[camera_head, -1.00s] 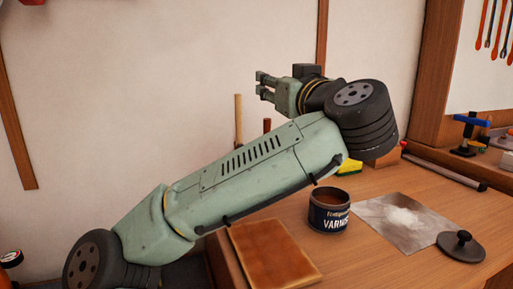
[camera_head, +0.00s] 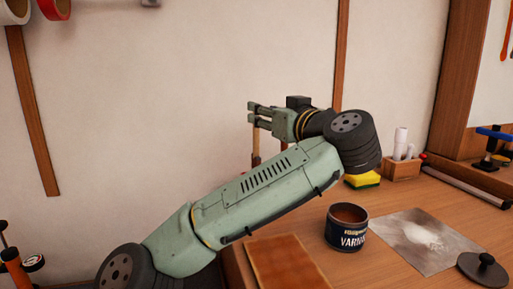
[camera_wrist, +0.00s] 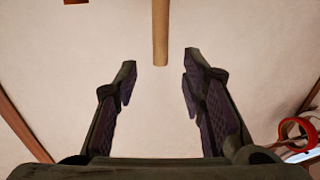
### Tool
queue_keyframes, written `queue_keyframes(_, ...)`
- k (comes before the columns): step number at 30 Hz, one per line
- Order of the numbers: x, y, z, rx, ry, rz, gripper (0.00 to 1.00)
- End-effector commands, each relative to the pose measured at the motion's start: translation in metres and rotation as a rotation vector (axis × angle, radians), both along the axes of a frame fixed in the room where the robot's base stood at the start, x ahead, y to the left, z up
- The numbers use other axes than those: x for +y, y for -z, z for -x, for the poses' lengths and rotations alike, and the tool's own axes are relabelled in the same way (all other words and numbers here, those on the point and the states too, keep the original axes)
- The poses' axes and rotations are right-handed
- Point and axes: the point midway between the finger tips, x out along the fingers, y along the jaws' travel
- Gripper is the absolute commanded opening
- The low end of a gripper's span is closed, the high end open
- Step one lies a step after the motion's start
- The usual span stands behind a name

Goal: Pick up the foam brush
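I cannot clearly make out a foam brush in either view. My gripper (camera_head: 254,115) is raised above the back left of the bench, its fingers pointing left. The wrist view shows my gripper (camera_wrist: 158,72) open, with nothing between its fingers. A plain wooden handle (camera_wrist: 160,30) comes down from the top of that view, its end just beyond the fingertips. In the head view a wooden handle (camera_head: 256,155) stands upright behind my arm, just under the fingers. What it belongs to is hidden by my arm.
On the wooden bench (camera_head: 400,205) are an open varnish can (camera_head: 347,238), a brown board (camera_head: 285,268), a powdery sheet (camera_head: 395,235), a dark knobbed lid (camera_head: 483,270), a yellow sponge (camera_head: 362,180) and a wooden holder (camera_head: 402,168) with white rolls. The wall is close behind.

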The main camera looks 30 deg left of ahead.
Motion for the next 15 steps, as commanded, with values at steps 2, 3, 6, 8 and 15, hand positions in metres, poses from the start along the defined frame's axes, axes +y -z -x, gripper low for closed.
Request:
queue_keyframes(2, 0.010, -0.001, -0.004, 0.002, -0.005, -0.001, 0.37)
queue_keyframes(3, 0.016, -0.001, -0.007, 0.003, -0.006, -0.003, 0.37)
queue_keyframes(6, 0.029, 0.002, -0.015, 0.002, -0.006, -0.001, 0.37)
queue_keyframes(8, 0.035, 0.002, -0.019, 0.001, -0.003, -0.002, 0.37)
queue_keyframes(15, 0.042, 0.005, -0.024, 0.000, 0.000, 0.000, 0.37)
